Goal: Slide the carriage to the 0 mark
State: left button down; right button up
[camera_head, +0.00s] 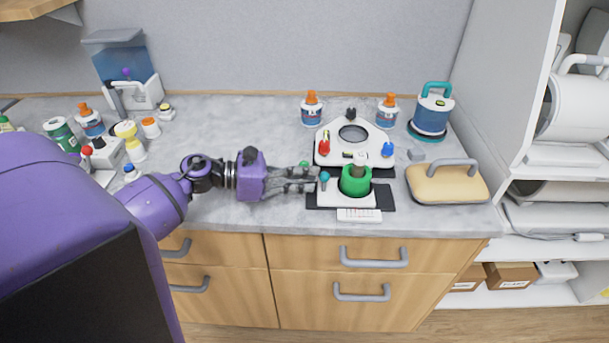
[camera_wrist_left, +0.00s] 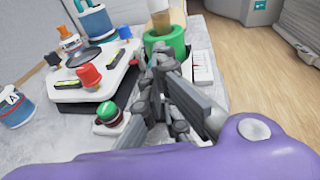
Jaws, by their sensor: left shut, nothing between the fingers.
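A white carriage (camera_head: 345,200) carries a green ring (camera_head: 355,181) with a grey-brown cylinder in it and a small teal knob (camera_head: 324,177) at its left. It sits on a dark base (camera_head: 384,197). A white scale card with red marks (camera_head: 359,214) lies in front; its figures are too small to read. My left gripper (camera_head: 314,180) is shut and empty, just left of the carriage near the knob; I cannot tell if they touch. In the left wrist view its fingers (camera_wrist_left: 168,92) point at the green ring (camera_wrist_left: 165,45), with the scale card (camera_wrist_left: 201,67) beyond on the right.
Behind the carriage stands a white triangular device (camera_head: 353,148) with red and blue knobs. Two orange-capped bottles stand behind it. A tan block with a grey handle (camera_head: 447,183) and a teal-handled canister (camera_head: 430,112) are at right.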

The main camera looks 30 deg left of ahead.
pick_arm(q)
jog(key=shift+d+f, duration=0.1)
jog(key=shift+d, duration=0.05)
pick_arm(e)
jog(key=shift+s+f, duration=0.15)
jog(key=shift+s, duration=0.3)
pick_arm(q)
jog(key=shift+w, duration=0.1)
